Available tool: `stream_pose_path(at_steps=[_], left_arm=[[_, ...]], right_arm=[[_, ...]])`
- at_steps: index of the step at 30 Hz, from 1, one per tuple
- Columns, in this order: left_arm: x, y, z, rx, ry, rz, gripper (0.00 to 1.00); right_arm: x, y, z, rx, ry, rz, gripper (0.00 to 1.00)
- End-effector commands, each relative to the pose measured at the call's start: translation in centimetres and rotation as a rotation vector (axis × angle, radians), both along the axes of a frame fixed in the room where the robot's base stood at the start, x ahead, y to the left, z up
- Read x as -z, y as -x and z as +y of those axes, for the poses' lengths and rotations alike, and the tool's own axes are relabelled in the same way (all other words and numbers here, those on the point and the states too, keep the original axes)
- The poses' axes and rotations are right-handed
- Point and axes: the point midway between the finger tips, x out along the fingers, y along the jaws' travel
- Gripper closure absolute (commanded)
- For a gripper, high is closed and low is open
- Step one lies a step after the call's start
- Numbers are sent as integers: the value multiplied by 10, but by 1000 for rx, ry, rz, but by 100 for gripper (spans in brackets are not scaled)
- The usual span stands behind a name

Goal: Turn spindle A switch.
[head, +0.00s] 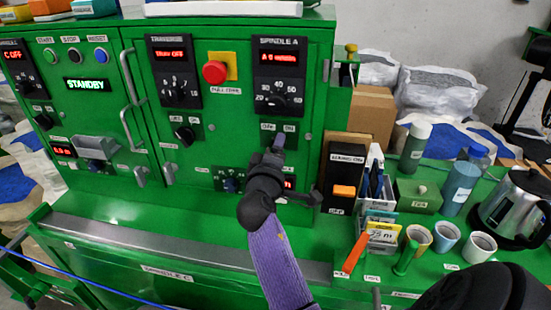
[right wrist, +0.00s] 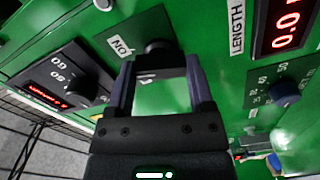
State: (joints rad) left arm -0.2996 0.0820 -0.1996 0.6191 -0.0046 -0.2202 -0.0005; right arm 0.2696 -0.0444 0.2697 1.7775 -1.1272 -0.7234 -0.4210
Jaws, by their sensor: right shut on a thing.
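The SPINDLE A panel (head: 280,75) has a red display and a large black dial on the green cabinet. Below it are OFF and ON labels, with my right gripper (head: 279,146) in front. The gripper hides the switch there in the head view. In the right wrist view, the black spindle A switch (right wrist: 158,52) sits between the two fingers of my right gripper (right wrist: 160,78), beside the ON label (right wrist: 121,45). The fingers are shut on the switch. Its exact angle is hard to tell. My left gripper is not in view.
The TRAVERSE panel (head: 174,72), a red emergency button (head: 214,71) and another black switch (head: 185,133) are to the left. A LENGTH display (right wrist: 285,25) and dial (right wrist: 283,88) are close by. Cups, bottles and a kettle (head: 515,208) crowd the right counter.

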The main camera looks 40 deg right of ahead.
Motion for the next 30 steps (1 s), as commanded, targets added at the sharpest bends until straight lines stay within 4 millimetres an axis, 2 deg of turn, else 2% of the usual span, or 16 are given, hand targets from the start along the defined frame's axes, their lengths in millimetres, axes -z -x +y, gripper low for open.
stream_pose_path(at_steps=[3, 12, 30], left_arm=[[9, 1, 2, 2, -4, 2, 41], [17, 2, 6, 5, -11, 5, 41], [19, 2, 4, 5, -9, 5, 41]], right_arm=[[3, 0, 0, 0, -52, -60, 91], [2, 0, 0, 1, -136, -164, 91], [1, 0, 0, 1, -164, -199, 91]])
